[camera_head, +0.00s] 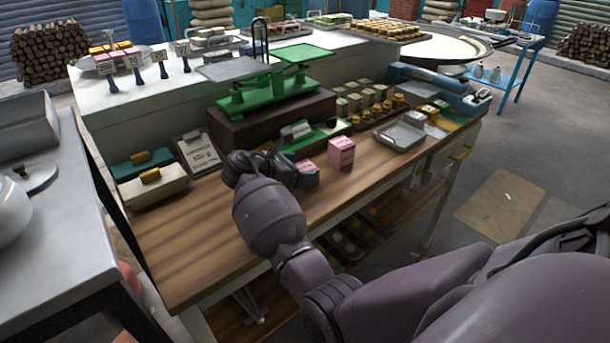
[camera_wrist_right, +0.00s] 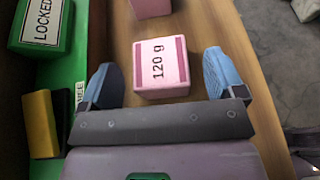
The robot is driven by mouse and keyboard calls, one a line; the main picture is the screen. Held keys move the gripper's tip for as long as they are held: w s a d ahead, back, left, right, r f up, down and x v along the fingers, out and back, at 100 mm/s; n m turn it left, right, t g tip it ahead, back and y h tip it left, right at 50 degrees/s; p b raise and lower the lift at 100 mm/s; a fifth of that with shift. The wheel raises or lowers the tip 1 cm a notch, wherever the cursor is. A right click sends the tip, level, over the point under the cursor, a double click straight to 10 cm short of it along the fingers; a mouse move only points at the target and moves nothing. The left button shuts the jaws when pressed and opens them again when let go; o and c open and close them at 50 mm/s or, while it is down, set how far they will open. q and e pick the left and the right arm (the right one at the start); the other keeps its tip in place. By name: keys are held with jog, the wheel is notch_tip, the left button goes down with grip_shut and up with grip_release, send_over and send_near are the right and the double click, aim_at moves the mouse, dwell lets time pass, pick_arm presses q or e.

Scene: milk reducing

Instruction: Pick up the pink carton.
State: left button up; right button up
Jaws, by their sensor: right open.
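A pink carton labelled "120 g" (camera_wrist_right: 161,70) appears in the gap between the two blue fingertips of my right gripper (camera_wrist_right: 160,78) in the right wrist view. Bare space shows on both sides of it, so the fingers are open and not touching it. In the head view this carton (camera_head: 309,174) stands on the wooden counter, partly hidden by my right gripper (camera_head: 298,164). A second pink carton (camera_head: 341,153) stands to its right, and its lower part shows at the top of the wrist view (camera_wrist_right: 151,7). My left gripper is not in view.
A green balance scale (camera_head: 262,97) stands on a dark block behind. A green box marked "LOCKED" (camera_wrist_right: 42,25) is left of the gripper in the wrist view. A metal tray (camera_head: 401,136) lies to the right. The counter's front left (camera_head: 195,250) is clear.

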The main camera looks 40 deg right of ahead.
jog(key=c, duration=1.1)
